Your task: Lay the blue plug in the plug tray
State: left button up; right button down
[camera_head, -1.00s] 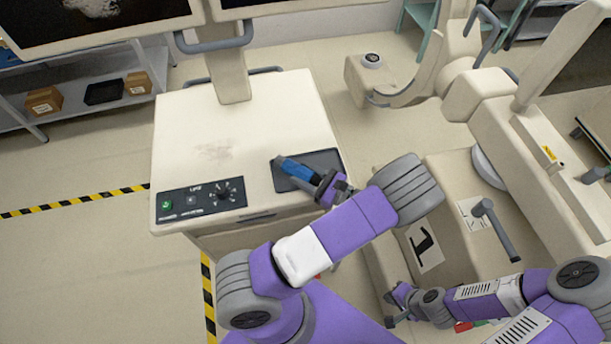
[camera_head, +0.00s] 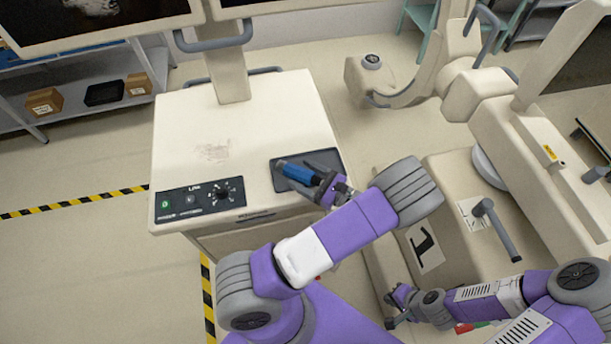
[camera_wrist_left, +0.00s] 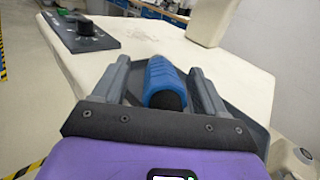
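The blue plug (camera_head: 299,173) with a dark end lies over the dark plug tray (camera_head: 325,158) on the cart top. In the left wrist view the blue plug (camera_wrist_left: 164,78) sits lengthwise between the fingers of my left gripper (camera_wrist_left: 160,72), with a visible gap at its left side. The dark tray (camera_wrist_left: 232,98) shows beside the right finger. My left gripper (camera_head: 316,184) is open around the plug's near part, low over the tray. My right gripper (camera_head: 389,310) is low at the lower right, empty, with its fingers apart.
The cart top (camera_head: 225,125) is clear left of the tray. A control panel (camera_head: 200,199) with a knob lies at its front left edge, and a monitor post (camera_head: 230,75) rises at the back. A beige machine (camera_head: 455,210) stands at right.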

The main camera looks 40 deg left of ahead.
pick_arm(q)
jog(key=shift+s+d+f, duration=0.1)
jog(key=shift+s+f, duration=0.15)
jog(key=shift+f, duration=0.45)
jog(key=shift+r, duration=0.25)
jog(key=w+d+r, duration=0.1)
jog(key=d, duration=1)
jog(key=shift+w+d, duration=0.25)
jog(key=shift+d, duration=0.1)
